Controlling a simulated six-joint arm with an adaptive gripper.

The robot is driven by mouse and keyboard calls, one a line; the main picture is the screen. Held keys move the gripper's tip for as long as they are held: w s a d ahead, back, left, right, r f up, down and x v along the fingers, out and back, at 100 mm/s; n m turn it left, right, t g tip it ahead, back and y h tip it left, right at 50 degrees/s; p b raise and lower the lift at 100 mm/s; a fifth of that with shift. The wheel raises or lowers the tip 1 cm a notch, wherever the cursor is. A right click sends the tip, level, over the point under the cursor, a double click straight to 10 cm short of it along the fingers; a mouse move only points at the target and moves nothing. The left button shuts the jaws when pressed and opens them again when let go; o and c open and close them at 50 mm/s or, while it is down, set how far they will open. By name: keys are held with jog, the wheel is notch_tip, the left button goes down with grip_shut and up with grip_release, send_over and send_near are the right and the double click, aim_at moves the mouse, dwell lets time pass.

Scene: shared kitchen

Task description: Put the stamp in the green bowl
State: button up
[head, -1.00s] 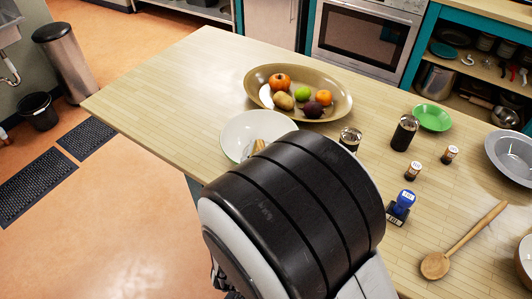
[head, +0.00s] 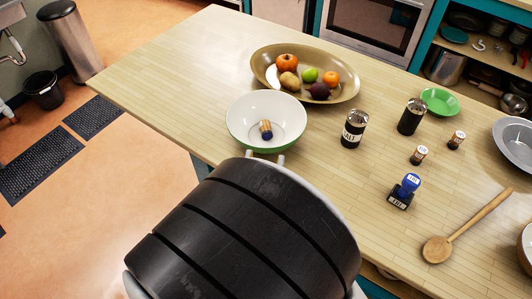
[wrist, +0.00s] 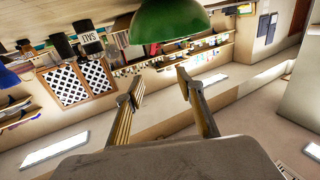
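The stamp (head: 405,191), with a blue handle and black base, stands on the wooden counter right of centre in the head view. A small green bowl (head: 440,102) stands empty behind it. A larger bowl (head: 258,137), white inside and green outside, holds a short tan-and-blue cylinder (head: 266,130). The larger bowl's green outside also shows in the wrist view (wrist: 170,22). My gripper (head: 266,159) is at the near side of the larger bowl, low by its rim. In the wrist view its fingers (wrist: 158,84) are apart with nothing between them. I cannot tell whether it touches the bowl.
A salt shaker (head: 354,130) and a dark shaker (head: 412,117) stand between the bowls. Two small jars (head: 419,155) (head: 456,140) stand behind the stamp. A wooden spoon (head: 465,226), grey dish (head: 516,140) and fruit platter (head: 345,91) are around. The counter's left end is clear.

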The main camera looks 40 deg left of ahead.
jog(key=shift+v, duration=1.45)
jog(key=w+d+r+m+g, duration=0.1)
jog(key=w+m+g, duration=0.1)
jog(key=w, duration=0.3)
jog(key=w+d+m+g, duration=0.1)
jog(key=w+d+g, duration=0.15)
jog(key=w, duration=0.25)
jog(key=w+d+r+g, duration=0.3)
jog(key=d+r, duration=0.2)
jog(key=d, duration=0.4)
jog(key=s+d+g+h, duration=0.1)
jog(key=s+d, duration=0.3)
jog(key=d, duration=0.5)
jog(key=s+d+r+m+g+h, duration=0.1)
jog(key=s+d+h, duration=0.2)
jog(key=d, duration=0.6)
jog(key=s+d+r+g+h, duration=0.1)
jog(key=s+d+h, duration=0.1)
jog(key=s+d, duration=0.5)
jog(key=d, duration=0.2)
jog(key=shift+d+m+h, duration=0.3)
jog(key=shift+d+h, duration=0.1)
